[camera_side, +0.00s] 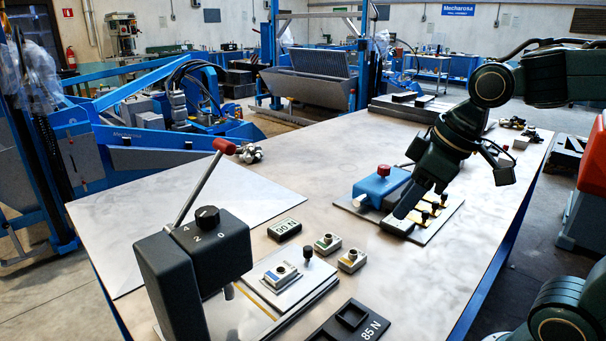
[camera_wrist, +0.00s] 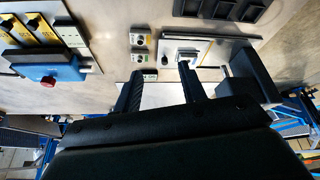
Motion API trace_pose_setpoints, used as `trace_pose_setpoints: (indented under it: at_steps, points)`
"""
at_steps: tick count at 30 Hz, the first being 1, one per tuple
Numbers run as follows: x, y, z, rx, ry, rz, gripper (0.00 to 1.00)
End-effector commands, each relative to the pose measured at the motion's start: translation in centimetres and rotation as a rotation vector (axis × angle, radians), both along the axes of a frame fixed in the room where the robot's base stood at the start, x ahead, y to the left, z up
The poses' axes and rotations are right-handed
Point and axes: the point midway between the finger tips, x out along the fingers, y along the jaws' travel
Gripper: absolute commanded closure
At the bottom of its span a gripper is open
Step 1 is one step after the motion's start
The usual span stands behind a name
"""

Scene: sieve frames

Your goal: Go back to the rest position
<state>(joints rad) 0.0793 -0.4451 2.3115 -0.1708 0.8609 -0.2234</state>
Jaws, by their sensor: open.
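My gripper (camera_side: 418,207) hangs low over the right half of the table, in front of the board with the blue fixture. In the wrist view its two fingers (camera_wrist: 158,88) stand apart with nothing held between them. Two small pale frames with round centres, one frame (camera_side: 327,243) and another frame (camera_side: 351,260), lie on the table; they also show in the wrist view (camera_wrist: 139,57). A third such frame (camera_side: 281,275) sits on the plate by the black press (camera_side: 190,265). Whether the fingertips touch anything is unclear.
A blue fixture (camera_side: 381,183) with a red knob and yellow strips (camera_side: 432,207) stands close beside my gripper. The press has a red-tipped lever (camera_side: 224,147). The table's right front is clear.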

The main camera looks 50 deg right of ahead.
Motion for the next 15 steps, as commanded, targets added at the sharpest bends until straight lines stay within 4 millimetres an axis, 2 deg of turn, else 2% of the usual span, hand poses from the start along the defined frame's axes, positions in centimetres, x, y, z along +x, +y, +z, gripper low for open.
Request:
trace_pose_setpoints:
  at_steps: [3, 9, 15]
  points:
    - [-2.5, -0.2, 0.0, 0.010, -0.022, -0.080, 0.59]
    - [-5.8, -0.8, -0.7, 0.032, -0.049, -0.205, 0.59]
    - [-7.5, -1.2, -1.2, 0.049, -0.065, -0.275, 0.59]
